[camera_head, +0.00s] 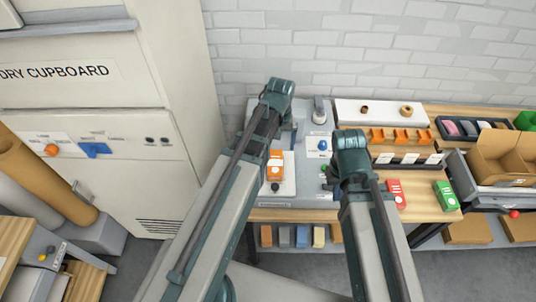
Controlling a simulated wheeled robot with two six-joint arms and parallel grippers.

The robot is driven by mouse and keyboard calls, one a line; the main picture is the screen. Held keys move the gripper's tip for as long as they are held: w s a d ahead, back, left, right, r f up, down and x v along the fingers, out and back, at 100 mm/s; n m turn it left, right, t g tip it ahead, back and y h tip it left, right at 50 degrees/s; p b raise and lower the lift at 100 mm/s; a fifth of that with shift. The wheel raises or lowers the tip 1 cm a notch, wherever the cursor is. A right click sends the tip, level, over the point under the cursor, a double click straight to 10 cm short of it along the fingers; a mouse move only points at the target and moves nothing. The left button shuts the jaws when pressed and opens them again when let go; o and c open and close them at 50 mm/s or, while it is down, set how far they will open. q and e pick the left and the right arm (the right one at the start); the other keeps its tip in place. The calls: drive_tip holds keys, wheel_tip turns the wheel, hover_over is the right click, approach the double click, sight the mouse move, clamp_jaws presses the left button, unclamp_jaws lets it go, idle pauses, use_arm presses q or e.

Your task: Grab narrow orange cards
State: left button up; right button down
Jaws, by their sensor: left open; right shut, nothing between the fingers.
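An orange pack with a white label (275,165) stands on a pale plate on the grey bench, just right of my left arm; its shape suggests the narrow orange cards, but I cannot read it. Several small orange pieces (402,136) stand in a row further back on the wooden bench. My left arm reaches up past the orange pack, its far teal joint beyond it. My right arm ends in a teal joint right of the pack. The fingers of both grippers are hidden from this view.
A red pack (397,193) and a green pack (446,195) lie on the wooden bench at right. A cardboard box (500,158) stands at far right. A dry cupboard (90,100) fills the left. Coloured blocks sit on a shelf under the bench.

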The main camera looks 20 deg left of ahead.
sight(275, 163)
use_arm(q)
drive_tip(key=shift+s+a, duration=0.15)
wheel_tip(275, 163, down, 9)
drive_tip(key=b, duration=0.8)
drive_tip(key=shift+r+b, duration=0.2)
drive_tip(key=shift+b, duration=0.15)
drive_tip(key=f+b, duration=0.3)
drive_tip(key=w+f+b, duration=0.1)
drive_tip(key=f+b, duration=0.1)
drive_tip(key=shift+a+f, duration=0.15)
drive_tip(key=shift+a, duration=0.15)
drive_tip(key=shift+c, duration=0.2)
clamp_jaws()
